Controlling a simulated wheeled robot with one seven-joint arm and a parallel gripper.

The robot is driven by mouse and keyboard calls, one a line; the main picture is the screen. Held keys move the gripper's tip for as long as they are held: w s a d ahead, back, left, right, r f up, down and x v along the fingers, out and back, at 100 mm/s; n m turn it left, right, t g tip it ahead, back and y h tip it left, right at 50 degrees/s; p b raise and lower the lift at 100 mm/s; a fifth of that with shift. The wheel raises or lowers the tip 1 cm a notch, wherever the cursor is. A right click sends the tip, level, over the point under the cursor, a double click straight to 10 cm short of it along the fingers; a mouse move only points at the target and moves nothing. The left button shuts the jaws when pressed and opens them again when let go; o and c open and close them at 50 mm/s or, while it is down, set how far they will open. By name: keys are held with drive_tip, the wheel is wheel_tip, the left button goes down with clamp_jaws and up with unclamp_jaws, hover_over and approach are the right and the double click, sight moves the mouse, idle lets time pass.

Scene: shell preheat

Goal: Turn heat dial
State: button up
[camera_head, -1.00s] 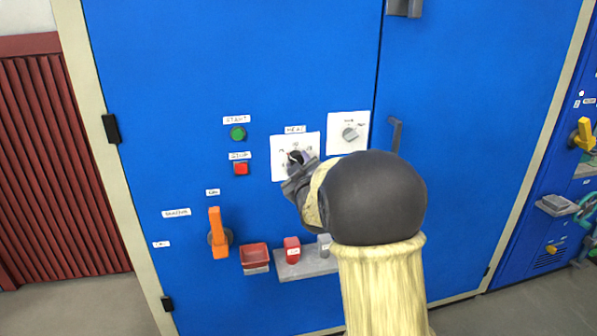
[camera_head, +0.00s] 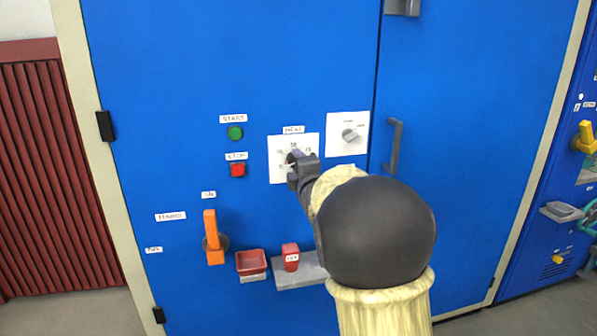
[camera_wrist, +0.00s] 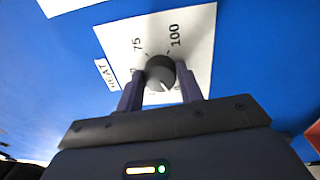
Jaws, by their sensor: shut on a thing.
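The heat dial is a round dark grey knob on a white plate (camera_head: 282,168) on the blue cabinet door, under a HEAT label. In the head view my gripper (camera_head: 297,163) covers most of the dial. In the wrist view the heat dial (camera_wrist: 160,72) sits between the two fingers of my gripper (camera_wrist: 160,84), which is shut on it. A pale pointer mark shows on the knob's lower part. The numbers 75 and 100 are readable on the plate; other marks are partly hidden by the fingers.
A second grey dial (camera_head: 350,135) is on a plate to the right. A green START button (camera_head: 235,133) and red STOP button (camera_head: 238,170) are at the left. An orange lever (camera_head: 212,238), a red tray (camera_head: 251,262) and a red block (camera_head: 290,257) are below. A door handle (camera_head: 394,146) sticks out at the right.

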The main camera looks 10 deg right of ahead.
drive_tip(key=shift+f+n+b, duration=0.1)
drive_tip(key=shift+n+b, duration=0.25)
drive_tip(key=shift+n, duration=0.45)
drive_tip(key=o, duration=1)
drive_tip(key=shift+s, duration=0.1)
drive_tip(key=s, duration=0.5)
drive_tip(key=s+p, duration=0.1)
drive_tip(key=s, duration=0.5)
drive_tip(key=s+f+p, duration=0.1)
drive_tip(key=s, duration=0.5)
drive_tip(key=shift+s+d, duration=0.15)
drive_tip(key=shift+d, duration=0.1)
